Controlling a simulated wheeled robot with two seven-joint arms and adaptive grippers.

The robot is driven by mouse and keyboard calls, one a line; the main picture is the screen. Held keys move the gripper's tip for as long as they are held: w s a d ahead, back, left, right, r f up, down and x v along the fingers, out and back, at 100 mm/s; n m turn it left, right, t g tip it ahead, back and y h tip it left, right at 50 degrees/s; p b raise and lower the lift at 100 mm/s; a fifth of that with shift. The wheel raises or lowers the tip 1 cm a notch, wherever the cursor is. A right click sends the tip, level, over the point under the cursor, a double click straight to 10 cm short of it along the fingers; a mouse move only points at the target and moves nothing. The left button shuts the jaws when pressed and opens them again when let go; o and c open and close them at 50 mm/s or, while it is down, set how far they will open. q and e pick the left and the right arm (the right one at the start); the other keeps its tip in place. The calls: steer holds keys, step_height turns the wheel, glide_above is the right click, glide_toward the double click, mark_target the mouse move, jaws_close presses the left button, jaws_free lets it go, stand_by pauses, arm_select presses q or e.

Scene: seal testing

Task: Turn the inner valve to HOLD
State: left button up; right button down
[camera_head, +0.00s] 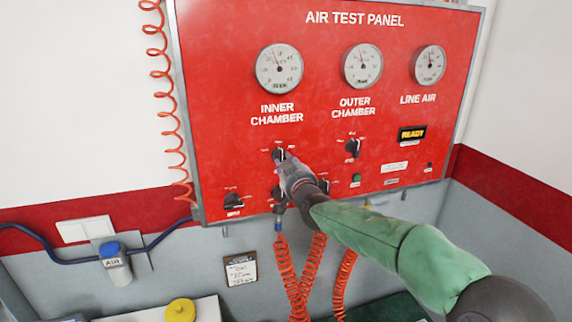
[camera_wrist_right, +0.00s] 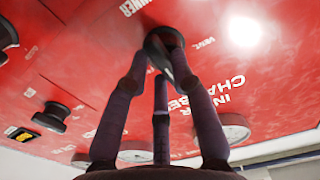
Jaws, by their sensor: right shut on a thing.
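The inner valve (camera_head: 278,153) is a dark knob on the red air test panel (camera_head: 225,95), below the INNER CHAMBER gauge (camera_head: 279,69). My right gripper (camera_head: 285,162) reaches up to it from the lower right and is shut on it. In the right wrist view the fingers of my right gripper (camera_wrist_right: 164,62) close around the dark inner valve knob (camera_wrist_right: 160,38). The small labels around the knob are partly covered or too small to read, so its setting cannot be told. My left gripper is not in view.
The outer chamber knob (camera_head: 353,147) sits to the right, with a lit READY display (camera_head: 412,134) beyond it. Another dark knob (camera_head: 234,201) is at lower left. Orange coiled hoses (camera_head: 287,265) hang below the panel, near my right arm.

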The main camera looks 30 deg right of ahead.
steer(key=shift+a+f, duration=0.1)
steer(key=shift+f, duration=0.15)
steer(key=c, duration=1.2)
jaws_free()
steer(key=shift+o, duration=0.8)
steer(key=shift+r, duration=0.1)
steer(key=shift+s, duration=0.1)
steer(key=v, duration=1.1)
steer(key=shift+s, duration=0.4)
